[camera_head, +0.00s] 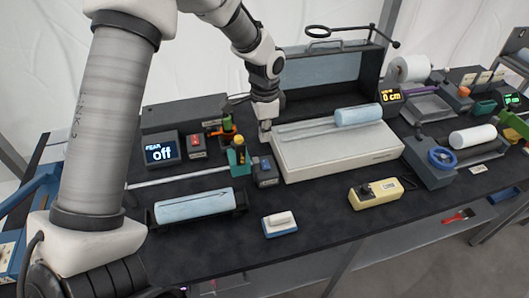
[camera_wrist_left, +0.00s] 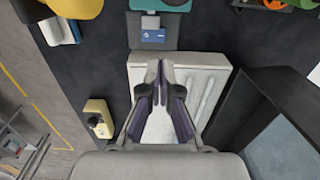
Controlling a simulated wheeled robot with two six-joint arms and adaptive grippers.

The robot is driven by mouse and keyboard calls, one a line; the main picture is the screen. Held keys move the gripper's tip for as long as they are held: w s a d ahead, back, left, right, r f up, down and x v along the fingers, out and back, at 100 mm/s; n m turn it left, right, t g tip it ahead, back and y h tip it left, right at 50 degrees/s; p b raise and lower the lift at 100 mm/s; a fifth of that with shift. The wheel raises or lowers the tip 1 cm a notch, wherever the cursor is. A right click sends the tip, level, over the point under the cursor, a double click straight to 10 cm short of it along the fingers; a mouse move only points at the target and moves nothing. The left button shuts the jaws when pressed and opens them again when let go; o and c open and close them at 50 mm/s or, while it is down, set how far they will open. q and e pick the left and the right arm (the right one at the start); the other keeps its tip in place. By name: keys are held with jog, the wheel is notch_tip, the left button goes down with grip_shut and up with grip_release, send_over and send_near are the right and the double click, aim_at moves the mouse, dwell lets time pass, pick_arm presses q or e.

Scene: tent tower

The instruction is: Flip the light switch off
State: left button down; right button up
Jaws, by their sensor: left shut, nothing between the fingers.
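A small dark blue-grey box with a pale label (camera_head: 265,172) stands against the left side of a flat white-grey light box (camera_head: 340,165). It looks like the light switch, but its lever position is too small to tell. In the left wrist view the small box (camera_wrist_left: 152,38) is beyond my fingertips, with the light box (camera_wrist_left: 211,75) under and beside them. My left gripper (camera_head: 264,134) is shut and empty, above the left back corner of the light box; its fingers (camera_wrist_left: 160,68) show close together in the wrist view. My right gripper is not in view.
A pale blue roll (camera_head: 358,115) lies on the light box. A dark open case (camera_head: 330,75) stands behind. A cream box (camera_head: 380,193) is in front.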

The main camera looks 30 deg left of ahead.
aim_at(264, 161)
pick_arm(q)
notch_tip(264, 161, down, 8)
jog(key=shift+r+p, duration=0.15)
jog(key=shift+p, duration=0.9)
jog(key=shift+f, duration=0.45)
jog(key=shift+a+f, duration=0.15)
jog(key=shift+f, duration=0.25)
jog(key=shift+r, duration=0.2)
